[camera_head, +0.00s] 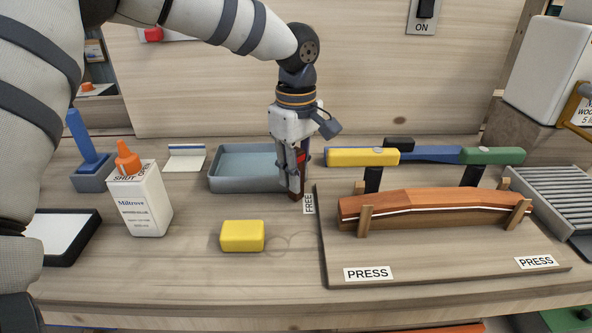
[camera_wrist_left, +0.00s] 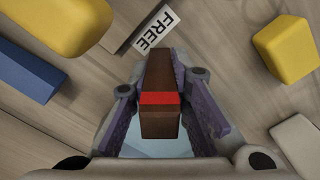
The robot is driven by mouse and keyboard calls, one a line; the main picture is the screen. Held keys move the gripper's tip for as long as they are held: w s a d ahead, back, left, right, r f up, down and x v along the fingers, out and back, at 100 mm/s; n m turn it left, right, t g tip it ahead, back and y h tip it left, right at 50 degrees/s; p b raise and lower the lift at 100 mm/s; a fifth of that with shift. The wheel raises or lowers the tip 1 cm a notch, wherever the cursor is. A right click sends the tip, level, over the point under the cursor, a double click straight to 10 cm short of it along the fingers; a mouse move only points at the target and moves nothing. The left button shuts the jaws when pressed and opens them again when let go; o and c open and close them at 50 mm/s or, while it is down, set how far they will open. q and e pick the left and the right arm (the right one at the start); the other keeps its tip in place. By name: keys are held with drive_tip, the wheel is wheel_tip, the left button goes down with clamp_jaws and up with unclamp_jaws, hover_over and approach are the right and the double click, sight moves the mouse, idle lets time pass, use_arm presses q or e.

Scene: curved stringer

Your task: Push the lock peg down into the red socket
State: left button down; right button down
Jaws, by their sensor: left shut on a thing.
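My left gripper (camera_head: 292,188) points down between the blue-grey tray and the wooden board. In the left wrist view its fingers (camera_wrist_left: 160,105) are closed on the two sides of a brown peg (camera_wrist_left: 158,122) with a red band (camera_wrist_left: 160,98). I take this to be the lock peg; its brown side and red band also show between the fingers in the head view (camera_head: 301,158). The peg's far end is beside the "FREE" label (camera_head: 308,204). I cannot make out a separate red socket, nor whether the peg touches anything below. My right gripper is not in view.
The board (camera_head: 440,262) with "PRESS" labels holds a curved red-brown strip (camera_head: 430,203). A tray (camera_head: 235,183), yellow block (camera_head: 242,236) and white bottle (camera_head: 140,205) stand nearby. The front bench strip is clear.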

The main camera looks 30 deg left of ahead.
use_arm(q)
drive_tip(key=c, duration=1.5)
unclamp_jaws()
drive_tip(key=shift+o, duration=0.5)
wheel_tip(320, 180, up, 12)
drive_tip(key=shift+f, duration=0.1)
drive_tip(key=shift+s+r, duration=0.2)
drive_tip(key=shift+r, duration=0.3)
drive_tip(key=f, duration=1.1)
drive_tip(key=shift+w+f, duration=0.2)
drive_tip(key=shift+f, duration=0.2)
